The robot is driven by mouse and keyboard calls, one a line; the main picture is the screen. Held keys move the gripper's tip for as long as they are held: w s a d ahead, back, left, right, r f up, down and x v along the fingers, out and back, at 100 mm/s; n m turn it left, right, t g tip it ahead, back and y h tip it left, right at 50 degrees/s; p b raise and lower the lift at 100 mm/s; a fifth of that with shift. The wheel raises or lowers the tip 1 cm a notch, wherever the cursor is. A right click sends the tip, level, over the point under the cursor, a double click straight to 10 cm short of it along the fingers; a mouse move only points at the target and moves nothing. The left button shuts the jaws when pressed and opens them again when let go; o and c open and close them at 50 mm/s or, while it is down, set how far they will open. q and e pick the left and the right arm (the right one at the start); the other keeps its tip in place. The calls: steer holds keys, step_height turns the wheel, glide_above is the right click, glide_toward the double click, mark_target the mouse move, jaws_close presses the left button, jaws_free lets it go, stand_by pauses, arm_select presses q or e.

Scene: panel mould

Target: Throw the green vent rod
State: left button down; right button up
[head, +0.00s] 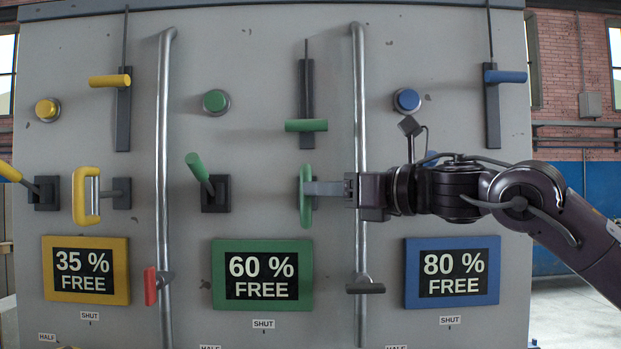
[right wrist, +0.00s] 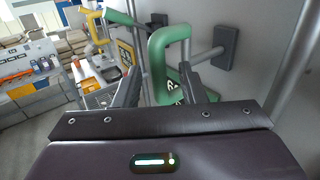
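Several green parts sit in the panel's middle column. A green loop handle (head: 305,196) stands upright on a grey stem. A green lever (head: 197,168) tilts up and left from a dark square base. A green crossbar (head: 307,126) sits low on a dark vertical slide. I cannot tell by name which is the vent rod. My right gripper (head: 318,188) reaches in from the right at the loop handle. In the right wrist view, its fingers (right wrist: 160,80) are apart, with the loop handle (right wrist: 160,58) between or just beyond them; contact is unclear. My left gripper is not in view.
Vertical steel pipes (head: 164,150) and (head: 359,120) stand between the columns; my right wrist crosses the right one. A green sign (head: 262,274) reads 60 % FREE. A yellow loop handle (head: 80,195) is to the left, and a blue crossbar (head: 507,77) is upper right.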

mark_target(307, 219)
steer(key=x, duration=0.4)
steer(key=shift+s+f+p, duration=0.1)
steer(key=shift+p, duration=0.25)
steer(key=shift+a+f, duration=0.1)
steer(key=shift+a, duration=0.35)
steer(key=shift+d, duration=0.4)
steer(key=shift+c, duration=0.9)
steer(key=c, duration=0.5)
steer(key=shift+a, duration=0.1)
jaws_close()
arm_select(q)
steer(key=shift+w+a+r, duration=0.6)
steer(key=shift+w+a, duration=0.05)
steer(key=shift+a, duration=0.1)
